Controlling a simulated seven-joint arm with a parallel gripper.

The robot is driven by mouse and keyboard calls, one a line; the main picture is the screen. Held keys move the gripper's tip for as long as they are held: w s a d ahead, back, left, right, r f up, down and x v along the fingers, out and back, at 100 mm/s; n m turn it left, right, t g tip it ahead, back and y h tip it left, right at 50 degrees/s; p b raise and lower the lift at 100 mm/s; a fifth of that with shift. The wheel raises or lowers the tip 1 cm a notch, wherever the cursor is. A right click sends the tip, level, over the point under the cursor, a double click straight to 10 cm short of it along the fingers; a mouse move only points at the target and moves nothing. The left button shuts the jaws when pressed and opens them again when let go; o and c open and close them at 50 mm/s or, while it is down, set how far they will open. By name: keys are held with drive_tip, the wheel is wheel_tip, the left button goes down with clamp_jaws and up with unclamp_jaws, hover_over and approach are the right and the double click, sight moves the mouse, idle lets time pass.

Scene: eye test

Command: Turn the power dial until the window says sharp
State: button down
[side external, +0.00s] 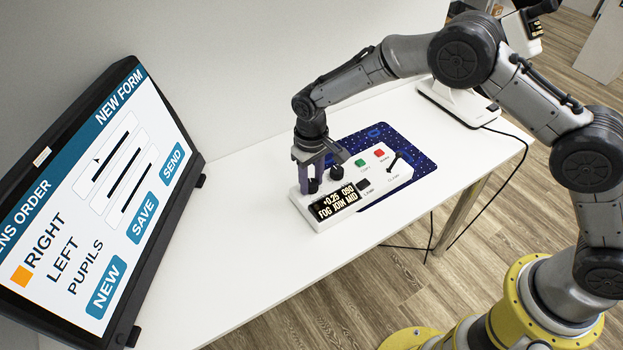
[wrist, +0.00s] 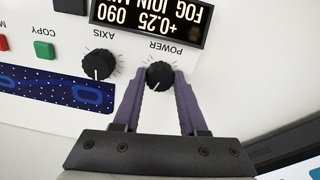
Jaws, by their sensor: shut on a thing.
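The power dial (wrist: 159,75) is a black ribbed knob labelled POWER on a white console (side external: 318,221). My gripper (wrist: 158,80) comes down on it, with one purple finger on each side, and is shut on it. In the side view my gripper (side external: 315,182) largely covers that dial. The display window (side external: 337,201) reads "+0.25 090" above "FOG JOIN MID". It appears upside down and partly cut off in the wrist view (wrist: 150,18). The black axis dial (wrist: 98,66) sits beside the power dial, apart from my fingers.
A green copy button (wrist: 44,50), a red button (side external: 379,153) and a black lever (side external: 393,161) are on the console. A blue patterned mat (side external: 372,137) lies by it. A large order screen (side external: 100,190) stands left. The white table's (side external: 250,265) front left is clear.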

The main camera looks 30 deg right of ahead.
sight(310, 184)
drive_tip(key=m, duration=0.5)
drive_tip(key=shift+w+r+m, duration=0.1)
drive_tip(key=shift+r+m, duration=0.05)
drive_tip(key=shift+m, duration=2.25)
drive_tip(key=shift+c, duration=2.2)
unclamp_jaws()
wheel_tip(310, 184, up, 14)
drive_tip(key=shift+a, duration=0.15)
